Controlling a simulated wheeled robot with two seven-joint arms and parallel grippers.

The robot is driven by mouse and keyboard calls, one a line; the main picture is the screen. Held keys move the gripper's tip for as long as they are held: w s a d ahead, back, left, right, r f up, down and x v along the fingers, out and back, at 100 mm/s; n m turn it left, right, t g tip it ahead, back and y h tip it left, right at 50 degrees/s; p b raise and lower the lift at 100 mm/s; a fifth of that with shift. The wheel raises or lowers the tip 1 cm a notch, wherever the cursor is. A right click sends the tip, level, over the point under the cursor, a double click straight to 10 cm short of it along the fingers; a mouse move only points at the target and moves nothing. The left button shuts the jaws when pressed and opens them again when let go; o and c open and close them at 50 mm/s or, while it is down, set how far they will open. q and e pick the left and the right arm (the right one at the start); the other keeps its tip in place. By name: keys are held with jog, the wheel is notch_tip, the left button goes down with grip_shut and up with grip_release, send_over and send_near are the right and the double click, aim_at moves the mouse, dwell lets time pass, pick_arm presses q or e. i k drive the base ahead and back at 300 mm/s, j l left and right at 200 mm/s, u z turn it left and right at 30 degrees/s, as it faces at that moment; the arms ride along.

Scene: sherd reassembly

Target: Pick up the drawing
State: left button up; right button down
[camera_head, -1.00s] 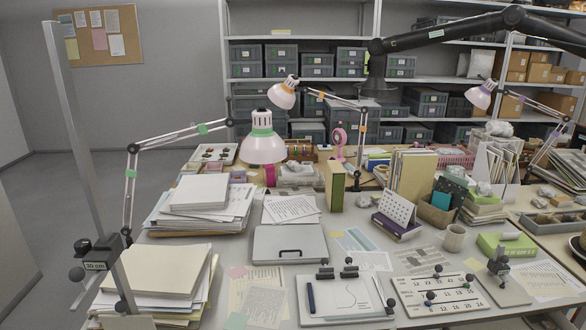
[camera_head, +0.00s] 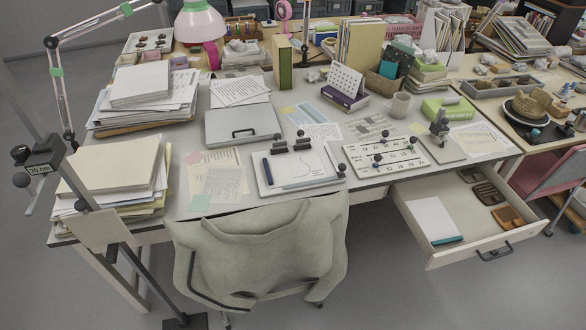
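The drawing (camera_head: 303,166) looks like a white sheet with a thin curved line. It lies flat on a pale drawing board (camera_head: 275,188) near the front edge of the desk, left of a board with numbers. Black clips (camera_head: 290,144) sit at the board's back edge, and a dark pen (camera_head: 267,168) lies at its left side. Neither of my grippers is in view.
A chair with a grey-green garment (camera_head: 262,250) stands in front of the drawing board. An open drawer (camera_head: 465,215) juts out at right, holding a white pad (camera_head: 432,218). Paper stacks (camera_head: 118,170) and a metal stand (camera_head: 75,195) are at left.

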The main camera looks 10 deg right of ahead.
aim_at(298, 167)
jog(key=z, duration=1.95)
jog(key=u, duration=1.6)
jog(key=i+l+z, duration=0.1)
jog(key=i, duration=0.4)
